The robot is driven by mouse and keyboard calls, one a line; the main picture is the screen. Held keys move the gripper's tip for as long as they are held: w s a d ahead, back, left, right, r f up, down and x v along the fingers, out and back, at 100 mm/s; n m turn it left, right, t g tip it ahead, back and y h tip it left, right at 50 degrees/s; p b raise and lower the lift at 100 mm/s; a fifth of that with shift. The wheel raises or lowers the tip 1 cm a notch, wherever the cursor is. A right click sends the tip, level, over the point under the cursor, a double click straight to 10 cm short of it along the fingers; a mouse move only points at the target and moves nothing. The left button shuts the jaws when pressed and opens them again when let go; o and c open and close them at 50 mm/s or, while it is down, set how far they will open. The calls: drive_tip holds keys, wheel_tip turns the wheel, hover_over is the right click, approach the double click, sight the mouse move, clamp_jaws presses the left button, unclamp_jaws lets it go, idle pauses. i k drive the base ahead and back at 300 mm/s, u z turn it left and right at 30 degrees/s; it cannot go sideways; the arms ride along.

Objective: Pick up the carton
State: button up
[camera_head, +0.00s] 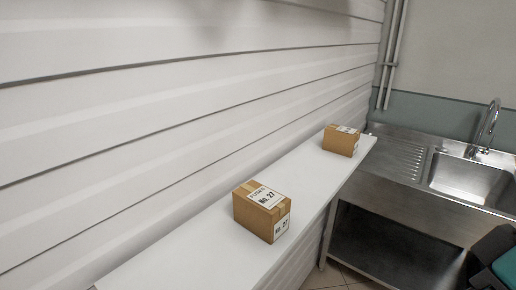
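Two brown cardboard cartons stand on a long white shelf (215,248) along the wall. The nearer carton (246,217) sits near the middle of the picture, with white labels on its top and side reading "No. 27". The farther carton (338,144) stands near the far end of the shelf and looks smaller from here. It also has white labels, too small to read. The two cartons are well apart, with bare shelf between them. My gripper does not show in this view.
A white panelled wall (150,110) runs behind the shelf. At the right stands a steel sink unit (400,203) with a basin (468,182) and a tap (489,124). A dark and teal object (505,264) is partly cut off at the lower right.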

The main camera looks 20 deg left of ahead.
sight(263, 212)
drive_tip(key=u, duration=3.4)
drive_tip(key=k, duration=1.05)
drive_tip(key=z, duration=1.75)
